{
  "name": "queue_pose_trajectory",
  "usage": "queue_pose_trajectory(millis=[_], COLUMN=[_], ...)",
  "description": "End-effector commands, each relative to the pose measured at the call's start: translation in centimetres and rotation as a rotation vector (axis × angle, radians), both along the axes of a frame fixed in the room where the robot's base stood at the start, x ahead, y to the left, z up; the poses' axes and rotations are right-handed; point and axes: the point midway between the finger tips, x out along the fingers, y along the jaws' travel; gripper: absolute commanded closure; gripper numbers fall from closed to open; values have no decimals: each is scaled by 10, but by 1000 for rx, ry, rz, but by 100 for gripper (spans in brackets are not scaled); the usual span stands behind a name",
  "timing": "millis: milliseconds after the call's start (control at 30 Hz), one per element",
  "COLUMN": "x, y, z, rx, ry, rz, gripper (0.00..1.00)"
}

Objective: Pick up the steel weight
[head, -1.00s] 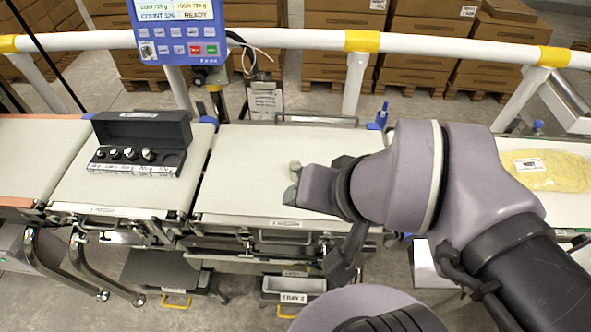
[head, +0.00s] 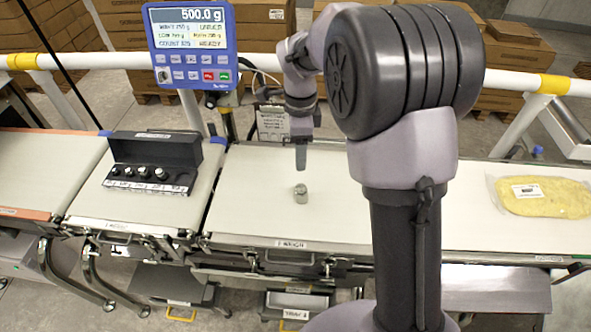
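A small steel weight (head: 300,191) stands upright on the pale weigh belt (head: 250,215), near its middle. My gripper (head: 301,166) points down just above and behind it in the picture, with a small gap between fingertip and weight. I see the fingers edge-on, one in front of the other, so their opening is hidden. The display (head: 190,45) reads 500.0 g. An open black case (head: 150,162) on the belt to the left holds several smaller weights in a labelled row.
A bag of yellow product (head: 541,197) lies on the belt at the right. A white guard rail (head: 270,70) with yellow bands runs behind the belts. My arm covers part of the belt right of the weight. The belt around the weight is clear.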

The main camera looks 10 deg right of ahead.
Motion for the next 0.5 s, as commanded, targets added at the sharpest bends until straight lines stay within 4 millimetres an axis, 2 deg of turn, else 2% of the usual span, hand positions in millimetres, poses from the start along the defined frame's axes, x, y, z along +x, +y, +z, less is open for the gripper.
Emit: queue_pose_trajectory(millis=[33, 100, 233, 333, 500], x=[-1, -2, -2, -2, -2], y=[0, 0, 0, 0, -1], z=[-18, -42, -81, -101, -116], rx=[0, 0, 1, 1, 1], ry=[4, 4, 4, 2, 0], rz=[0, 2, 3, 2, 3], gripper=[40, 40, 40, 40, 40])
